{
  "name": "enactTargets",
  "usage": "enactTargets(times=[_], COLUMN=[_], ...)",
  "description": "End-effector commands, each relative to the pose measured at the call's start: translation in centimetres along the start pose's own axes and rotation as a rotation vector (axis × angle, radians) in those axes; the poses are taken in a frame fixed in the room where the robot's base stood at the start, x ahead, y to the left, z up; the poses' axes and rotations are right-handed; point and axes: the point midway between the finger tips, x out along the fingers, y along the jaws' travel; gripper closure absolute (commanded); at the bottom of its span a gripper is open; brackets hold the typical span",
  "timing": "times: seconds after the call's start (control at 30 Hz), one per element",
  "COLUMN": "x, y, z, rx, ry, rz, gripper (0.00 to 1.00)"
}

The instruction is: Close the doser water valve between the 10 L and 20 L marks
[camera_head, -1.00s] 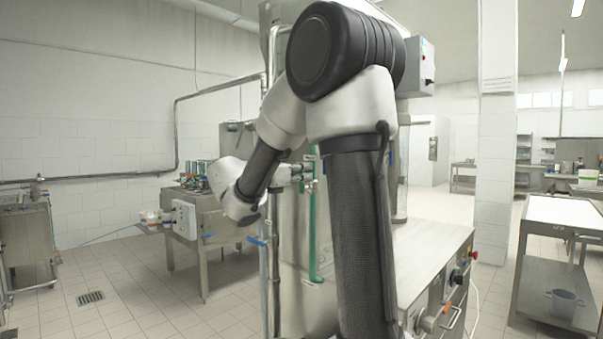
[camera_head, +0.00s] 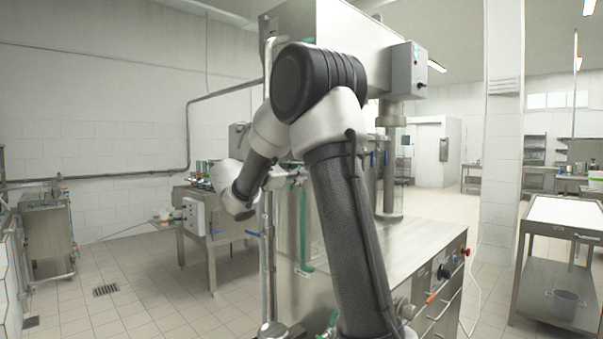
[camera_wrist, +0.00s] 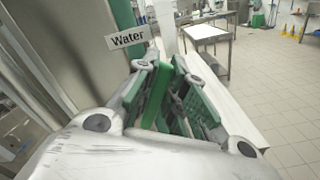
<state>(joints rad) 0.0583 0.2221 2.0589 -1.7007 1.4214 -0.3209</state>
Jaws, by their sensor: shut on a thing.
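In the wrist view, my gripper (camera_wrist: 172,88) has its green-padded fingers around a bright green valve handle (camera_wrist: 158,94), which sits between them. A small "Water" label (camera_wrist: 127,39) is just beyond the fingers, at upper left. A green pipe (camera_wrist: 124,14) rises behind the label, and it also shows in the head view (camera_head: 304,232). In the head view my own arm hides most of the gripper and the valve. No 10 L or 20 L marks are readable in either view, and the water level is not visible.
The steel machine (camera_head: 335,40) stands close around my arm, with a steel counter (camera_head: 420,245) at right. A vertical pipe (camera_head: 267,265) runs near the wrist. A steel table (camera_head: 205,230) stands at left. Floor is open at lower left.

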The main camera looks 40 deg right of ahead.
Motion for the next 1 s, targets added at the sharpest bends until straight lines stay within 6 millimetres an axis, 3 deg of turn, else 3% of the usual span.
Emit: enactTargets(times=[1.0], x=[0.0], y=[-3.8], z=[-1.9], rx=[0.899], ry=[-0.001], rz=[-0.001], gripper=[1.0])
